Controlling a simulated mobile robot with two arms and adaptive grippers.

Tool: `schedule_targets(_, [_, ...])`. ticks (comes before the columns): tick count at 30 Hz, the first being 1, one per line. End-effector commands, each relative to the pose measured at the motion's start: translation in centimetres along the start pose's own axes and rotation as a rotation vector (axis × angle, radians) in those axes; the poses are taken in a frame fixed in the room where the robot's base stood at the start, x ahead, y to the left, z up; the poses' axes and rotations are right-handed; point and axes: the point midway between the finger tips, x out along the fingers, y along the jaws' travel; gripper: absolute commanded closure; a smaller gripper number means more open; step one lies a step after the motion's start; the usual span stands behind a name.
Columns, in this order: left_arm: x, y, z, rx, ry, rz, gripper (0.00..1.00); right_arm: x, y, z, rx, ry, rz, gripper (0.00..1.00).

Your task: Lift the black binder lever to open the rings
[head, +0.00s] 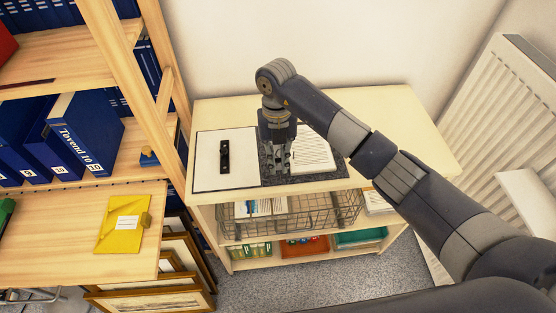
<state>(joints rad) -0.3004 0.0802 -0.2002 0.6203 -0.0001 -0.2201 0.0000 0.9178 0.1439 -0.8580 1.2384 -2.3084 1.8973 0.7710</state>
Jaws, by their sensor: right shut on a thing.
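An open binder (208,178) lies flat on top of the pale wooden cabinet. Its left side has a white inner face with a black slotted piece (225,157) on it. A stack of printed white pages (313,155) lies on its dark right side. My right gripper (275,168) points down over the binder just left of the pages, with its fingers shut on the lever at the ring mechanism. The lever and rings are mostly hidden by the fingers, so I cannot tell how far the rings are open. My left gripper is out of view.
The cabinet top (395,125) is clear to the right. A wire basket (320,215) sits on the shelf below. A bookcase with blue binders (75,140) stands at left, with a yellow folder (122,224) on a wooden surface. A radiator (510,100) is at right.

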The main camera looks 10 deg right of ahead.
Motion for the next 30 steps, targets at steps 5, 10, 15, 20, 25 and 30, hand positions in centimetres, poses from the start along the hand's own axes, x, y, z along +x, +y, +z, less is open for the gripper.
schedule_targets(5, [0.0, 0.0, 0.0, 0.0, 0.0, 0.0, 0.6, 0.0, 0.0, 0.0, 0.001, -0.002, 0.0, 1.0])
schedule_targets(10, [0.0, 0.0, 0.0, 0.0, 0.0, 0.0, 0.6, 0.0, 0.0, 0.0, 0.001, -0.002, 0.0, 0.65])
schedule_targets(15, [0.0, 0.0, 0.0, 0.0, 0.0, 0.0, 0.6, 0.0, 0.0, 0.0, 0.001, -0.002, 0.0, 0.65])
schedule_targets(20, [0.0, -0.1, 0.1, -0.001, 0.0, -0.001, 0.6, -0.3, 0.0, 0.1, 0.001, -0.003, 0.0, 0.65])
schedule_targets(25, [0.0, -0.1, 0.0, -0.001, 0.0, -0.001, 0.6, -2.4, 0.0, 0.1, 0.001, -0.007, 0.0, 0.65])
schedule_targets(30, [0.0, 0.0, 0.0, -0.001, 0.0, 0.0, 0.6, -6.2, 0.0, 0.2, 0.001, -0.008, 0.0, 0.65])
